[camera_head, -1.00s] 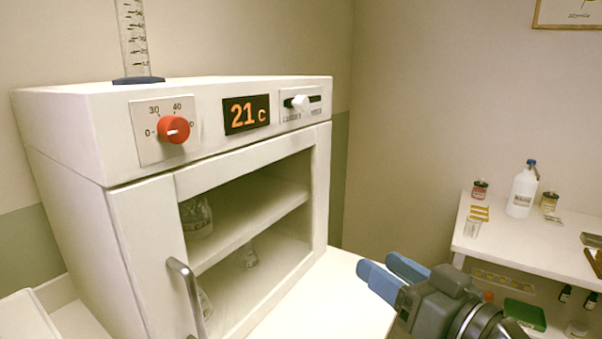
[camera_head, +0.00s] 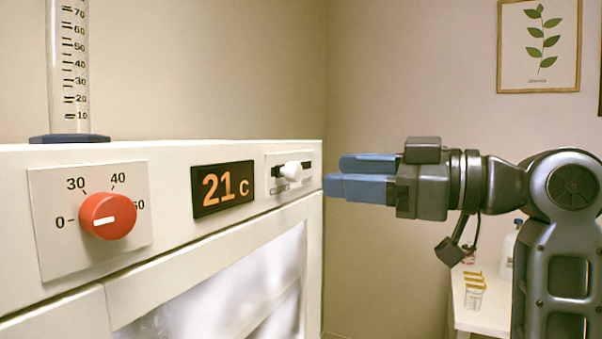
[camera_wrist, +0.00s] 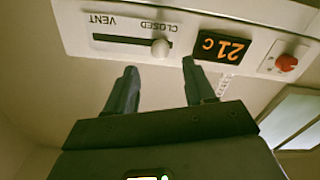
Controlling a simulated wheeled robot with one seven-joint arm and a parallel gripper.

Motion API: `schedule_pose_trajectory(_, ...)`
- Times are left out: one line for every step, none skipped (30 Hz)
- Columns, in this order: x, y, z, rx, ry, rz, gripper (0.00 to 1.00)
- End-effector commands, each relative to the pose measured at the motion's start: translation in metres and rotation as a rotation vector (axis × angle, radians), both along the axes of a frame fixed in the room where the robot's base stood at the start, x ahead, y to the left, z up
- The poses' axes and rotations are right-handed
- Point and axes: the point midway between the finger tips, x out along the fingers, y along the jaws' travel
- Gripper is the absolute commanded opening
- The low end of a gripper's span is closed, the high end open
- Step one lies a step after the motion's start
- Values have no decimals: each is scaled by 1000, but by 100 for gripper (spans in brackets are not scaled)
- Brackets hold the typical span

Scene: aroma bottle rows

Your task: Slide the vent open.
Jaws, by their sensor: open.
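The vent slider is a white knob (camera_head: 291,171) in a dark horizontal slot on a pale plate (camera_head: 275,160) at the upper front of the white cabinet (camera_head: 130,290). In the wrist view the picture is upside down, and the knob (camera_wrist: 160,48) sits at the end of the slot by the word CLOSED. VENT is printed towards the other end. My gripper (camera_head: 332,174) has blue fingers. It is open and empty, right of the knob and at about its height. In the wrist view my fingertips (camera_wrist: 160,66) point at the panel, either side of the knob, apparently short of it.
A red dial (camera_head: 108,216) and an orange 21 c display (camera_head: 222,189) lie left of the slider. A measuring cylinder (camera_head: 70,75) stands on the cabinet top. A side table (camera_head: 485,315) with bottles stands at the back right. The air right of the cabinet is open.

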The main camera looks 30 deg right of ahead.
Motion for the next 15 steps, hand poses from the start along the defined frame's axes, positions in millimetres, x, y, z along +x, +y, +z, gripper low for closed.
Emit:
schedule_pose_trajectory(6, 6, 1, 1, 2, 5, 54)
schedule_pose_trajectory(9, 9, 1, 1, 2, 5, 54)
schedule_pose_trajectory(14, 13, 1, 1, 2, 5, 54)
schedule_pose_trajectory(18, 15, 1, 2, 3, 5, 54)
schedule_pose_trajectory(23, 18, 1, 2, 3, 5, 54)
schedule_pose_trajectory(28, 22, 1, 3, 3, 4, 54)
schedule_pose_trajectory(31, 24, 1, 2, 3, 4, 54)
schedule_pose_trajectory(35, 27, 1, 1, 2, 4, 54)
schedule_pose_trajectory(39, 30, 1, 1, 1, 4, 54)
schedule_pose_trajectory(42, 32, 1, 2, 2, 3, 54)
schedule_pose_trajectory(45, 33, 1, 2, 2, 2, 54)
schedule_pose_trajectory(48, 35, 1, 1, 2, 2, 54)
schedule_pose_trajectory(49, 37, 0, 2, 2, 2, 54)
schedule_pose_trajectory(51, 38, 0, 3, 1, 2, 54)
schedule_pose_trajectory(53, 39, 0, 3, 1, 1, 54)
